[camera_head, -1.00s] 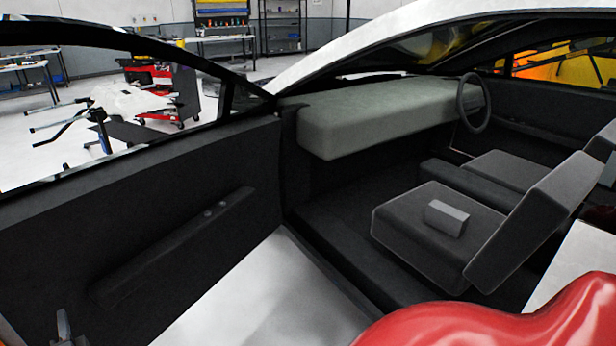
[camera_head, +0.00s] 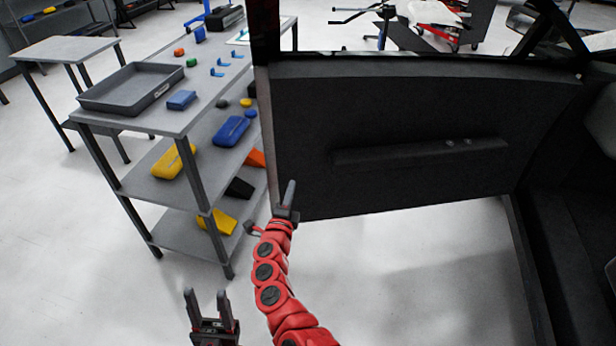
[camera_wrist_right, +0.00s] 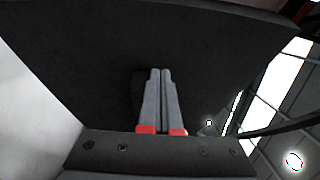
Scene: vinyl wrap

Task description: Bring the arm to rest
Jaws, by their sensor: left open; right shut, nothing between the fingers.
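My left gripper (camera_head: 206,296) is low in the head view, left of the red arm. Its two fingers point up and stand apart, with nothing between them. My right gripper (camera_head: 290,186) is at the end of the red arm (camera_head: 270,272), which bends up from the bottom edge. It is in front of the lower left corner of the dark car door (camera_head: 420,110); I cannot tell whether it touches the door. In the right wrist view its fingers (camera_wrist_right: 158,78) are shut together and empty, with a dark panel beyond them.
A grey shelf cart (camera_head: 95,118) stands left of the door, bearing a grey tray (camera_head: 130,105), a blue block (camera_head: 181,100) and several coloured items on its lower shelves. Bare floor (camera_head: 400,270) shows below the door and left of the cart.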

